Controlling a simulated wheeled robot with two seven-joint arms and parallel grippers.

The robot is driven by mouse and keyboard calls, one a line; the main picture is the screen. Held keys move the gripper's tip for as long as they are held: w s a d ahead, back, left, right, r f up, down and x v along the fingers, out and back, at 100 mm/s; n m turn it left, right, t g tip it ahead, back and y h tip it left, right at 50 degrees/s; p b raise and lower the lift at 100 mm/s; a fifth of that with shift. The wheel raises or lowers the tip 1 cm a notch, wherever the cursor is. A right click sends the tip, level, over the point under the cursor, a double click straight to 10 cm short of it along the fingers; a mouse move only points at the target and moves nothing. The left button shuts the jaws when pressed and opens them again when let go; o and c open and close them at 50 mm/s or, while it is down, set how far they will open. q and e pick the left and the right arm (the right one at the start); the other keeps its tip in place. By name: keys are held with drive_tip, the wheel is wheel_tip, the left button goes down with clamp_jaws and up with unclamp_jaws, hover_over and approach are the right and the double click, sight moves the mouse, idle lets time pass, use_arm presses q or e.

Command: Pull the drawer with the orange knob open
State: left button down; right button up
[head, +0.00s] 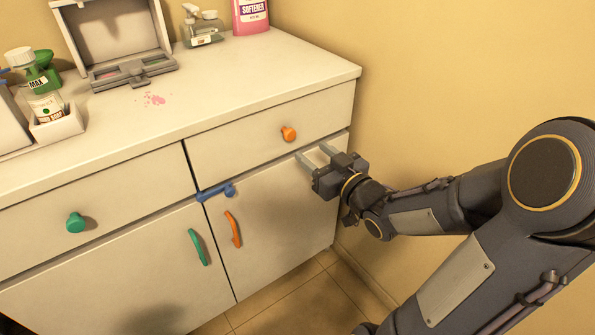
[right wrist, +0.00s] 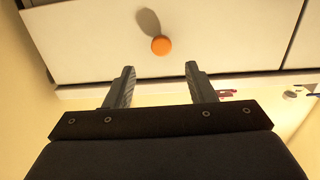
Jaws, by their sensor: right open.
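The drawer with the orange knob (head: 240,131) is the upper right drawer of the white cabinet, and it looks closed. Its round orange knob (head: 289,133) sits on the drawer front. My right gripper (head: 313,157) is just below and to the right of the knob, apart from it, with its fingers open and empty. In the right wrist view the orange knob (right wrist: 161,45) shows beyond and between the two open fingertips (right wrist: 158,70). My left gripper is not in view.
A blue latch (head: 216,191) crosses the gap beside the drawer's lower left corner. An orange handle (head: 233,229) and green handle (head: 197,247) are on doors below. A green knob (head: 75,222) marks the left drawer. Bottles and an open box stand on the countertop (head: 230,85).

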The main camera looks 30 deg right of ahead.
sight(292, 135)
drive_tip(key=w, duration=0.5)
drive_tip(key=w+b, duration=0.1)
drive_tip(key=w, duration=0.1)
drive_tip(key=shift+w+a, duration=0.35)
clamp_jaws()
